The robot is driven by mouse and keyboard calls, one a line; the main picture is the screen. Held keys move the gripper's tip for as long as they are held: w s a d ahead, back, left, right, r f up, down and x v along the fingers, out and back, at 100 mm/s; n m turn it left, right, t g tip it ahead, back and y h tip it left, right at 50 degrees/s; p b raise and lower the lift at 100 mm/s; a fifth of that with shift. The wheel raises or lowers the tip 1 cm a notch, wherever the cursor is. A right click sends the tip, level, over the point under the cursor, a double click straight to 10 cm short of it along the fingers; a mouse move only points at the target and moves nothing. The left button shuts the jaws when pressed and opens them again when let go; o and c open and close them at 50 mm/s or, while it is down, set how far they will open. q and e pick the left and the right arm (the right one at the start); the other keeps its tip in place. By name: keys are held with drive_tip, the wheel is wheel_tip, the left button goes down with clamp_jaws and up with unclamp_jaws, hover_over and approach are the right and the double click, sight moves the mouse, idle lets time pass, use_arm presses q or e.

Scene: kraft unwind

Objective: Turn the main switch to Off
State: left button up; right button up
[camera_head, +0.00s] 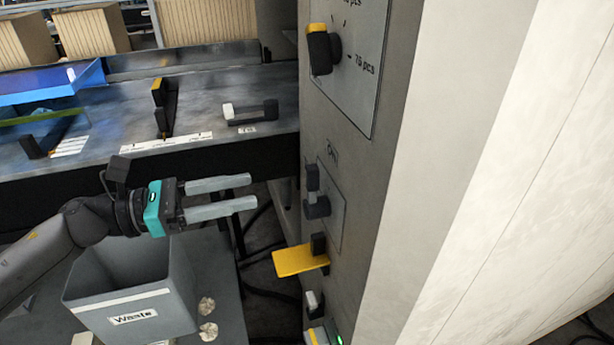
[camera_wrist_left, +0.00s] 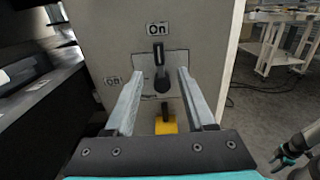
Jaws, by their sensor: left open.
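The main switch (camera_head: 317,195) is a dark rotary knob on a small plate on the grey cabinet's side. In the left wrist view the switch (camera_wrist_left: 160,72) has its handle upright, pointing at a label "On" (camera_wrist_left: 157,29) above it. A smaller label (camera_wrist_left: 113,80) sits left of the plate; I cannot read it surely. My left gripper (camera_head: 250,192) is open and empty, left of the switch and apart from it. In the wrist view the switch shows between its two fingers (camera_wrist_left: 157,85). A teal and black part of my right gripper (camera_wrist_left: 290,160) shows at the lower right.
A yellow lever (camera_head: 300,261) juts out from the cabinet (camera_head: 385,150) below the switch. A larger selector knob (camera_head: 322,50) is above it. A grey waste bin (camera_head: 135,300) stands below my left arm. A dark bench (camera_head: 230,80) lies behind the gripper.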

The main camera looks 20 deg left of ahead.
sight(306, 179)
use_arm(q)
drive_tip(key=x, duration=0.8)
drive_tip(key=shift+w+d+r, duration=0.1)
drive_tip(key=shift+w+d, duration=0.15)
drive_tip(key=shift+w, duration=0.05)
drive_tip(key=shift+w+d, duration=0.25)
drive_tip(key=shift+d, duration=0.05)
drive_tip(key=shift+w+d+p, duration=0.35)
drive_tip(key=shift+d, duration=0.15)
drive_tip(key=shift+w+d, duration=0.1)
drive_tip(key=shift+d, duration=0.1)
use_arm(e)
drive_tip(key=shift+s+a+r, duration=0.1)
drive_tip(key=shift+a+r, duration=0.15)
drive_tip(key=shift+r, duration=0.1)
use_arm(q)
clamp_jaws()
use_arm(e)
drive_tip(key=shift+w, duration=0.35)
drive_tip(key=shift+d, duration=0.3)
